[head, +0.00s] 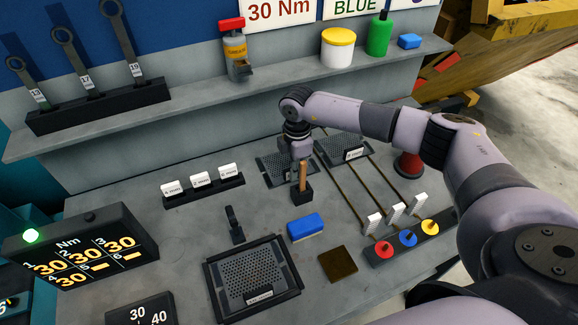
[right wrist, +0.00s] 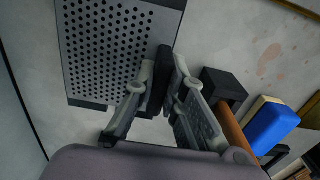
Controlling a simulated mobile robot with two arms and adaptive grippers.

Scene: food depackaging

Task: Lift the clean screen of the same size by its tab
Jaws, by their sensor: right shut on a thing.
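A grey perforated screen (head: 272,172) lies at the back middle of the bench, beneath my right gripper (head: 299,158). In the right wrist view my right gripper (right wrist: 160,88) is shut on the black tab (right wrist: 158,75) at the edge of this screen (right wrist: 112,45). I cannot tell whether the screen is clear of the bench. A second perforated screen (head: 332,146) lies just right of it, with a small label. A third screen (head: 250,272) sits in a black frame (head: 214,290) at the front. My left gripper is out of view.
A wooden handle (head: 303,174) stands in a black block (head: 303,194) close to my right gripper. A blue block (head: 305,226) and a brown square (head: 338,264) lie nearer. Thin rods (head: 383,180) run on the right. A shelf (head: 200,78) spans the back.

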